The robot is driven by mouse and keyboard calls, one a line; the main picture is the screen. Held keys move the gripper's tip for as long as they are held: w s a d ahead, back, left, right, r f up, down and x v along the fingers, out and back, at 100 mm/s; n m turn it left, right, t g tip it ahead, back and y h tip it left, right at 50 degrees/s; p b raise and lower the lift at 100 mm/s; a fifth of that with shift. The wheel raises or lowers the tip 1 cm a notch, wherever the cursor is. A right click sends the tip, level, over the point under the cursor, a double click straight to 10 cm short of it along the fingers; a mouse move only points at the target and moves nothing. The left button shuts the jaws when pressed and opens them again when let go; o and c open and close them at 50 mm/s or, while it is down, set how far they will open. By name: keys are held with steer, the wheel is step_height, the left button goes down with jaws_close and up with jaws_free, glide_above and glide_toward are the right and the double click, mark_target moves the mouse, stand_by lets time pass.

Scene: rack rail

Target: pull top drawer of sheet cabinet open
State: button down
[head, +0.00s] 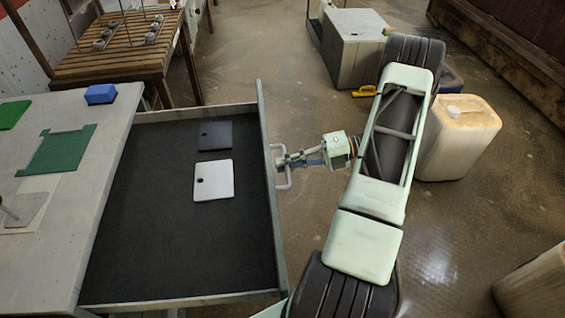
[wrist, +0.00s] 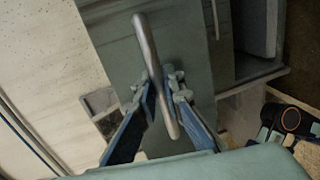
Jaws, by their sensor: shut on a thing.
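The sheet cabinet (head: 80,240) is at the left in the head view, with a pale grey top. Its top drawer (head: 180,262) stands far out, with a dark lining inside. A white sheet (head: 213,182) and a dark sheet (head: 216,135) lie in it. My gripper (head: 284,160) is at the drawer's front panel, shut on the bar handle (head: 286,184). In the wrist view the handle (wrist: 147,50) passes between the fingers of my gripper (wrist: 167,95). The drawer's grey-green front (wrist: 190,60) is behind it.
A blue block (head: 100,94), a green plate (head: 58,150) and other pieces lie on the cabinet top. A slatted wooden table (head: 115,55) stands behind. A stained jerrycan (head: 460,135) and a pale box (head: 350,45) are beyond my arm. Bare floor (head: 230,60) shows behind the drawer.

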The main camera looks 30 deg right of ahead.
stand_by(0.3)
steer(key=c, duration=2)
jaws_free()
steer(key=shift+d, duration=0.15)
steer(key=v, duration=1.1)
steer(key=shift+s+d+r, duration=0.1)
steer(key=shift+s+d, duration=0.1)
steer(key=shift+d, duration=0.15)
steer(key=shift+d, duration=0.1)
